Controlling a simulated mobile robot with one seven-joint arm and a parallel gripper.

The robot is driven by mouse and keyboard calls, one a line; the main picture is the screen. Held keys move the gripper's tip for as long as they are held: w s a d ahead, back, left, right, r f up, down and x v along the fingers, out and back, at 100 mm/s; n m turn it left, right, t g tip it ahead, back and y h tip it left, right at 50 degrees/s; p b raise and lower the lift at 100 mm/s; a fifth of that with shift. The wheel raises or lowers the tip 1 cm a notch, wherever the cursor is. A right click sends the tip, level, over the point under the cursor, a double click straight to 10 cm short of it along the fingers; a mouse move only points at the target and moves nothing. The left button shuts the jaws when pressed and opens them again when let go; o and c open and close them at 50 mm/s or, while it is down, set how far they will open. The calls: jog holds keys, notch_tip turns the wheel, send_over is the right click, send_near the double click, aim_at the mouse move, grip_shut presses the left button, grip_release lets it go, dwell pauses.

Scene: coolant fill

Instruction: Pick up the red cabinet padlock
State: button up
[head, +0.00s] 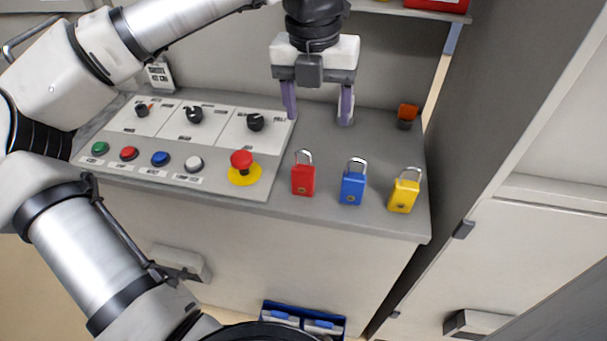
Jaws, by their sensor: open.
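The red padlock (303,180) stands upright on the grey bench top near its front edge, its silver shackle upward. It is the leftmost of three padlocks in a row. My gripper (318,112) is above and behind the red padlock, over the back of the bench. Its two purple-grey fingers point down, are spread apart, and hold nothing. The fingers do not touch the padlock.
A blue padlock (352,187) and a yellow padlock (404,195) stand to the right.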

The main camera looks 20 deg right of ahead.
jog(key=a+f, duration=0.1)
jog(key=f, duration=0.1)
jog(key=p, duration=0.1)
send_over(303, 168)
jog(key=shift+y, duration=0.4)
jog(key=f, duration=0.4)
jog(key=d+f, duration=0.1)
jog(key=shift+f, duration=0.4)
jog(key=shift+f+p, duration=0.3)
jog(key=shift+f, duration=0.3)
jog(key=f+p, duration=0.1)
jog(key=f, duration=0.1)
jog(key=a+f+p, duration=0.1)
jog(key=f, duration=0.1)
jog(key=shift+f, duration=0.65)
jog(key=c, duration=1.1)
